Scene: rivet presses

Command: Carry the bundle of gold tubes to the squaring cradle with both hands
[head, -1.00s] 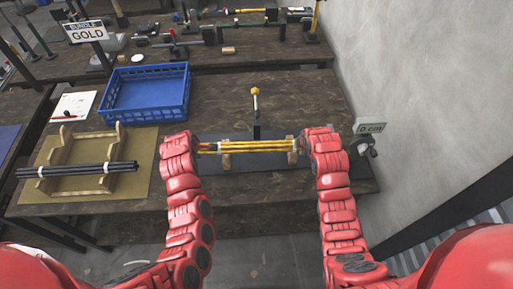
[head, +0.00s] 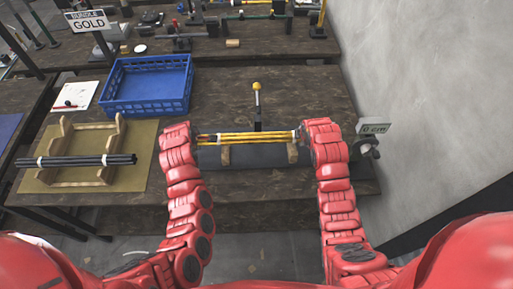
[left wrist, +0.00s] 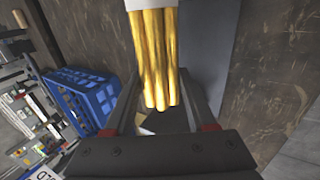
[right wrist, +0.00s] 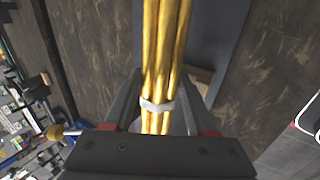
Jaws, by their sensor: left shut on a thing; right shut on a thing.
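The bundle of gold tubes (head: 250,138) lies level between my two grippers, one at each end. My left gripper (head: 196,138) is shut on its left end; the left wrist view shows the tubes (left wrist: 160,60) and a white band. My right gripper (head: 301,133) is shut on its right end; the right wrist view shows the tubes (right wrist: 163,45) and a white band (right wrist: 157,106) by the jaws. The squaring cradle's wooden supports (head: 225,156) stand on a dark base just below the bundle in the picture. Whether the tubes touch them I cannot tell.
A yellow-knobbed post (head: 257,100) stands behind the bundle. A blue crate (head: 148,108) is at the back left. A black bundle (head: 75,161) rests on a wooden rack at the left.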

